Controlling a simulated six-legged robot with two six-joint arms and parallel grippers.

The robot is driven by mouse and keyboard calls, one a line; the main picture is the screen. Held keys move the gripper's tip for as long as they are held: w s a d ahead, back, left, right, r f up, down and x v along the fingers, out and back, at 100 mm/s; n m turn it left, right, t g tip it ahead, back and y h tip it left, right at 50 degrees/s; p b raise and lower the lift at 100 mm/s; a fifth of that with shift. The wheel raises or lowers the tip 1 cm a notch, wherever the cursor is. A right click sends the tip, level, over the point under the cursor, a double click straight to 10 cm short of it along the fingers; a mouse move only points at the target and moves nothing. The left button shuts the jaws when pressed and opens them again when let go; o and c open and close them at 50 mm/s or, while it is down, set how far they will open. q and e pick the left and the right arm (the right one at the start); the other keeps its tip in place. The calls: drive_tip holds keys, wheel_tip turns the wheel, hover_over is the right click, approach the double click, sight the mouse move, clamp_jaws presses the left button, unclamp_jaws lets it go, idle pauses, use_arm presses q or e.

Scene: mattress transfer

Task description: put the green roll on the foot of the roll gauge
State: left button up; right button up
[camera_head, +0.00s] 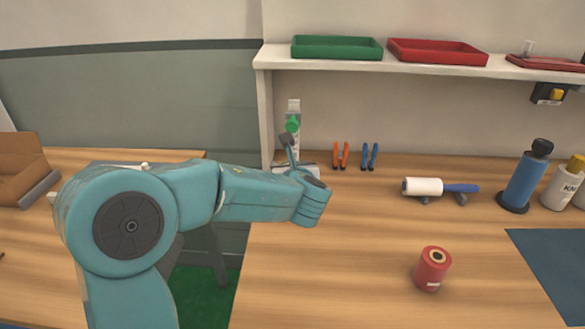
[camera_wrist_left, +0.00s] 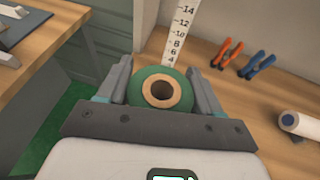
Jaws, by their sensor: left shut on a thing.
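The green roll (camera_wrist_left: 143,80) shows in the left wrist view, end on, with a tan core. My left gripper (camera_wrist_left: 160,76) is shut on it, one finger on each side. The roll gauge (camera_wrist_left: 180,32) is a white upright strip with black numbers, just beyond the roll in that view. My right gripper is out of view.
Orange pliers (camera_head: 340,156) and blue pliers (camera_head: 369,156) are right of the gauge. A white roller with a blue handle (camera_head: 424,187), a red roll (camera_head: 432,269) and a blue bottle (camera_head: 526,180) are farther right. A shelf (camera_head: 400,69) overhangs the back.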

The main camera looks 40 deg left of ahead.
use_arm(q)
drive_tip(key=w+a+p, duration=0.2)
drive_tip(key=w+a, duration=0.4)
drive_tip(key=w, duration=0.1)
wheel_tip(320, 180, down, 6)
drive_tip(key=shift+f+b, duration=0.2)
drive_tip(key=shift+b, duration=0.4)
drive_tip(key=shift+w+a+f, duration=0.15)
drive_tip(key=shift+w+a, duration=0.1)
drive_tip(key=shift+w, duration=0.05)
drive_tip(key=shift+f, duration=0.1)
